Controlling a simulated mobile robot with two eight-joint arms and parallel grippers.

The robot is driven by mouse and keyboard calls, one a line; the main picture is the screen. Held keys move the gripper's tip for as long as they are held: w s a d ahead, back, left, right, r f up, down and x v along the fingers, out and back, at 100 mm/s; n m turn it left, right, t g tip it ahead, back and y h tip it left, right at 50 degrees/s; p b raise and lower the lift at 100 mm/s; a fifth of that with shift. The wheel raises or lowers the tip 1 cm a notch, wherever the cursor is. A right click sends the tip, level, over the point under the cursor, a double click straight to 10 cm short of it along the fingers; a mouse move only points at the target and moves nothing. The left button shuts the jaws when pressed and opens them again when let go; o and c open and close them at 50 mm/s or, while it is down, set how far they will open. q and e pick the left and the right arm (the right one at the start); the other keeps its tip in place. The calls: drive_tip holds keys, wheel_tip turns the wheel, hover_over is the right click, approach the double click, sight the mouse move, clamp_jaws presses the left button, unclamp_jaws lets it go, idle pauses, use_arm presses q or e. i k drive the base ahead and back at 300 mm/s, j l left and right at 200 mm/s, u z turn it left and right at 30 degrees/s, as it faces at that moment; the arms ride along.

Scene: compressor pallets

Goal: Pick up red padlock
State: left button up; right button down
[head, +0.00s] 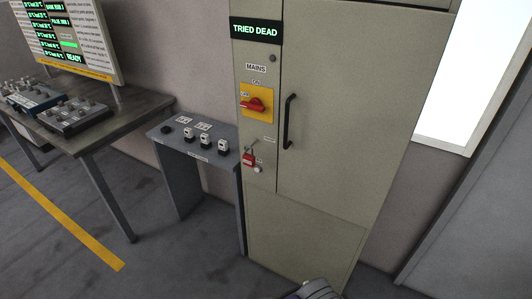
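A small red padlock (249,160) hangs on the front of the beige cabinet (345,120), near its left edge, below the red rotary switch. Its shackle seems to pass through a fitting there; the detail is too small to tell. No gripper fingers show in the head view, and nothing touches the padlock.
A yellow plate with a red switch (254,104) and a black door handle (289,121) are on the cabinet. A small grey stand (175,147) with several small devices is left of it. A dark bench (120,115) stands further left.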

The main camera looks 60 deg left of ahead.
sight(248, 160)
drive_tip(key=u, duration=2.35)
drive_tip(key=i+u, duration=0.25)
drive_tip(key=i, duration=0.2)
drive_tip(key=i+l+u, duration=0.3)
drive_tip(key=i, duration=0.15)
drive_tip(key=j, duration=0.1)
